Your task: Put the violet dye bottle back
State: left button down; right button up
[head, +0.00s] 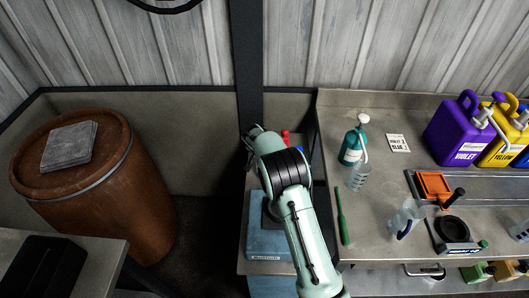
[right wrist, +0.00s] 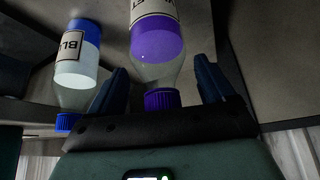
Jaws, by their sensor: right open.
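The violet dye bottle (right wrist: 158,42) shows in the right wrist view, clear with violet liquid, a white label and a violet cap (right wrist: 162,100). It appears upside down in this view. My right gripper (right wrist: 160,66) is open, with one dark finger on each side of the bottle and the cap close to the palm. I cannot tell whether a finger touches it. In the head view my right arm reaches far over the side stand, with the gripper (head: 251,137) at its far end; the violet bottle is hidden there. My left gripper is not in view.
A blue-labelled bottle (right wrist: 77,66) stands just outside one finger. Red (head: 285,137) and blue (head: 299,150) bits show beside my arm. On the right bench (head: 385,185) are a green-topped bottle (head: 352,145), violet jug (head: 458,133) and yellow jug (head: 503,145). A rusty barrel (head: 110,190) stands left.

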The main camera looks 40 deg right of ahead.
jog(key=shift+a+r, duration=0.15)
jog(key=shift+r, duration=0.25)
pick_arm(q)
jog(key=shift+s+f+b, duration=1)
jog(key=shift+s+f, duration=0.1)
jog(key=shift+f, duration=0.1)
pick_arm(e)
jog(key=v, duration=1.1)
jog(key=shift+s+r, duration=0.1)
